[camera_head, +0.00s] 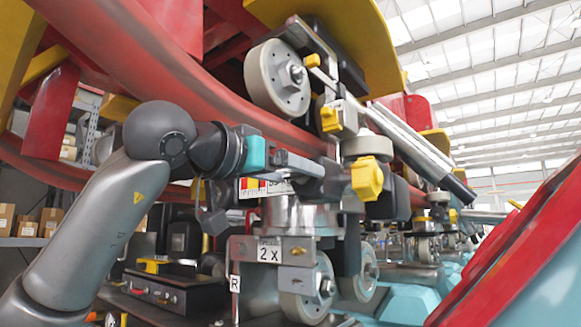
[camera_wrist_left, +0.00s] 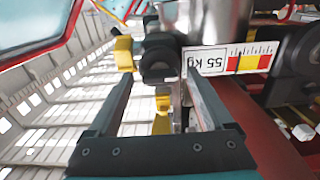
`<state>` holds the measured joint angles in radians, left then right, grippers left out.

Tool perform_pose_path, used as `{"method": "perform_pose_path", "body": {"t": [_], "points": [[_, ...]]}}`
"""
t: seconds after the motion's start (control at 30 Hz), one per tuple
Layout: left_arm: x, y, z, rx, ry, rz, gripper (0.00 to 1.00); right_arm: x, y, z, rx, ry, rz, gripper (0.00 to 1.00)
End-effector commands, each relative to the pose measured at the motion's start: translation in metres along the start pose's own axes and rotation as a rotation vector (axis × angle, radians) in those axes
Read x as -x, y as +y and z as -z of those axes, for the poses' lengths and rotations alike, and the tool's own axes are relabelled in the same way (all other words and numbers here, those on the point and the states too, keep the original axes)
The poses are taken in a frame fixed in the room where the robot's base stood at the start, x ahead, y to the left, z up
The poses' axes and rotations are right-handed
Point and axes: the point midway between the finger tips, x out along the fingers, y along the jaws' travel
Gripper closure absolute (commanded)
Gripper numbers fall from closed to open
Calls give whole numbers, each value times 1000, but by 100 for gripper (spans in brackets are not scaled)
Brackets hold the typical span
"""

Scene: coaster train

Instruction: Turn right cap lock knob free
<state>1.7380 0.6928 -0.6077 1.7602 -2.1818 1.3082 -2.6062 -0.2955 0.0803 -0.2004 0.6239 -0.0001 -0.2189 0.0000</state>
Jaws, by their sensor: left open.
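A yellow knob (camera_head: 367,178) sits on a dark fitting beside the steel cylinder, just past my left gripper's tips in the head view. I cannot tell for certain that it is the right cap lock knob. A yellow knob (camera_wrist_left: 124,53) also shows in the left wrist view, near the left fingertip, with a dark round fitting (camera_wrist_left: 160,62) ahead of the gap between the fingers. My left gripper (camera_head: 322,177) is open, also seen in the wrist view (camera_wrist_left: 160,80), with nothing visibly held. Contact with the fitting cannot be told. My right gripper is not in view.
A white scale label marked 55 kg (camera_wrist_left: 230,60) is close to the fingers. Wheels (camera_head: 278,80) and a red rail (camera_head: 190,80) surround the arm. A plate marked 2 X (camera_head: 269,250) and a black toolbox (camera_head: 155,290) are below.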

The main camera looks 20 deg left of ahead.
Motion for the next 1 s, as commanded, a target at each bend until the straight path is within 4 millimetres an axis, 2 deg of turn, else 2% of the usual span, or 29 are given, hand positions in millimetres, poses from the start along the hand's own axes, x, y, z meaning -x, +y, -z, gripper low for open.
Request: {"method": "perform_pose_path", "body": {"t": [0.3,1.0], "points": [[-3,0,0,-1,0,0,16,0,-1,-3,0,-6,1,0],[-2,0,0,0,0,0,95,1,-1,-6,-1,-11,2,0]]}}
